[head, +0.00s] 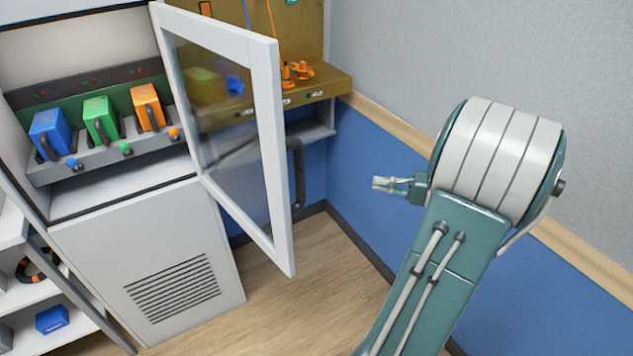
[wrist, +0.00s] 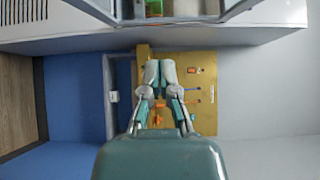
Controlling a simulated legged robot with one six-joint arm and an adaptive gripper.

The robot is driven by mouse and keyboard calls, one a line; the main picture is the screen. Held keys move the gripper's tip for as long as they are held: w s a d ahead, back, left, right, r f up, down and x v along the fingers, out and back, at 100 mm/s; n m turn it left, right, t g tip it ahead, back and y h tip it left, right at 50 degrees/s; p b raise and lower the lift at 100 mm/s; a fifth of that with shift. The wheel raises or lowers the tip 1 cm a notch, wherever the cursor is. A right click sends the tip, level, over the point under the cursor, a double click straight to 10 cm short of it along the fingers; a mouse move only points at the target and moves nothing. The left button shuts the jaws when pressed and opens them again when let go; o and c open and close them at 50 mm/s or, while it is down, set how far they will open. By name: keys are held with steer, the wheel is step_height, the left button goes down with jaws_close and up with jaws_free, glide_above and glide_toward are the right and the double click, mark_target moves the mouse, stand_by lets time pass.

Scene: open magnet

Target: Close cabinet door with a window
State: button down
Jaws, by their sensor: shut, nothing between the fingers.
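The cabinet (head: 145,255) stands at the left of the head view. Its white-framed door (head: 268,130) with a clear window (head: 222,120) stands wide open, swung out toward the right. A dark handle (head: 297,172) shows on the right-hand side of the door's outer edge. My gripper (head: 380,183) is to the right of the door, apart from it and from the handle. In the wrist view my gripper (wrist: 160,68) is shut and empty, and a pale cabinet edge (wrist: 60,35) crosses the top.
Blue, green and orange boxes (head: 147,105) with handles stand inside the cabinet. A brown workbench (head: 325,83) with orange items is behind the door. A white shelf (head: 70,338) stands at the lower left. Wood floor (head: 310,295) is clear before the door; a blue-grey wall (head: 410,50) bounds the right.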

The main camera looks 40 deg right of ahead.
steer(key=s+a+x, duration=0.1)
steer(key=a+x, duration=0.1)
steer(key=x, duration=1)
steer(key=shift+a, duration=0.2)
steer(key=shift+w+d+f, duration=0.1)
steer(key=shift+d, duration=0.05)
